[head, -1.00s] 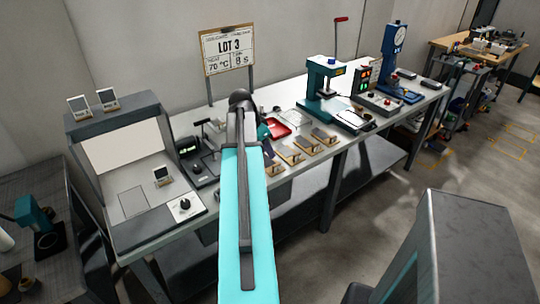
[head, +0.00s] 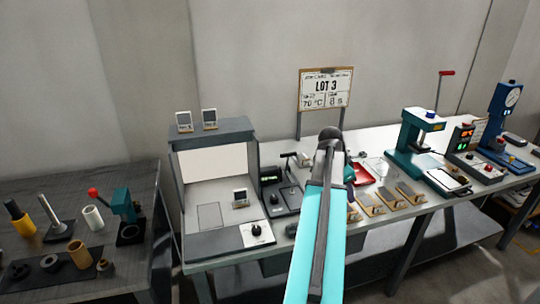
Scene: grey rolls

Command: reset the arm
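My arm reaches from the bottom of the head view up over the workbench (head: 385,262). Its long cyan link ends in a dark rounded joint in front of the bench. Past that joint only a small teal and dark part shows beside the link. My gripper's fingers cannot be made out and are hidden behind the arm. Whether they hold anything does not show.
A lightbox (head: 215,131), a red tray (head: 362,176), several small wooden-based holders (head: 371,205) and a teal press (head: 412,160) stand on the bench. A LOT 3 sign (head: 325,90) rises behind. A dark table (head: 75,285) with tools stands left.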

